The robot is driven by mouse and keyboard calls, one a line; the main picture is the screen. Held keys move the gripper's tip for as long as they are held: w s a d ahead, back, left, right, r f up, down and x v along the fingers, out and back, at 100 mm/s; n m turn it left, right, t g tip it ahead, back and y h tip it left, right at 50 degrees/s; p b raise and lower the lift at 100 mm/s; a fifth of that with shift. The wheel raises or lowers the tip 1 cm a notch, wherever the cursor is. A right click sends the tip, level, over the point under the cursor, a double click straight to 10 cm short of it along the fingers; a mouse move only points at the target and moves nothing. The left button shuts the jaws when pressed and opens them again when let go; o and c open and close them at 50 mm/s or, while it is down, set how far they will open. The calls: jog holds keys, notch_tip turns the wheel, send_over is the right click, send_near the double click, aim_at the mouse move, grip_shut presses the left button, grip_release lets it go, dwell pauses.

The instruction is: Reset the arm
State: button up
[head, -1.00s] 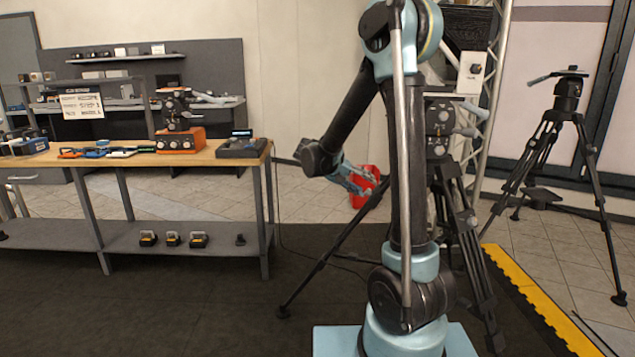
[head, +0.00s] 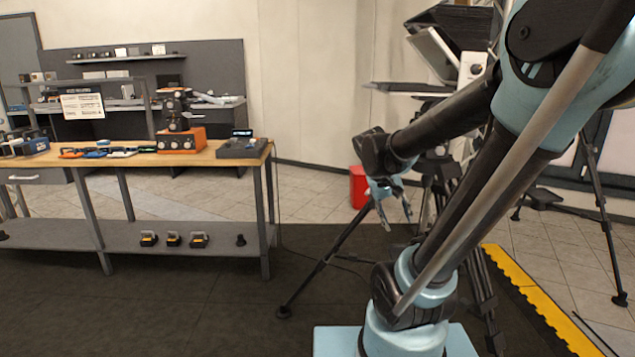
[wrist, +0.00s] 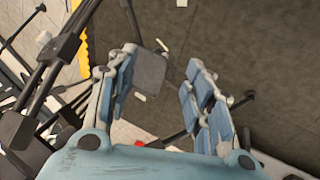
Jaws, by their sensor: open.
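My arm rises from its pale blue base at the lower right of the head view and leans toward the camera and to the right. My gripper (head: 396,212) hangs from the wrist, pointing down, in front of the tripod legs. Its two fingers are apart with nothing between them. In the wrist view my gripper (wrist: 160,92) also shows open and empty, with dark floor matting and tile beyond it.
A workbench (head: 215,155) stands at left with an orange device (head: 181,142) and small tools on top. A red bin (head: 360,187) stands behind my gripper. Tripod legs (head: 325,262) spread close to my arm. A yellow-edged strip (head: 530,300) lies at right.

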jog(key=s+a+f+y, duration=0.2)
jog(key=s+f, duration=0.1)
jog(key=s, duration=0.3)
jog(key=s+a+f+y, duration=0.2)
jog(key=s+f, duration=0.1)
jog(key=s, duration=0.3)
jog(key=shift+s+f+t+y, duration=0.2)
jog(key=shift+f+t+y, duration=0.1)
jog(key=shift+f, duration=0.1)
jog(key=c, duration=0.3)
jog(key=shift+a, duration=0.15)
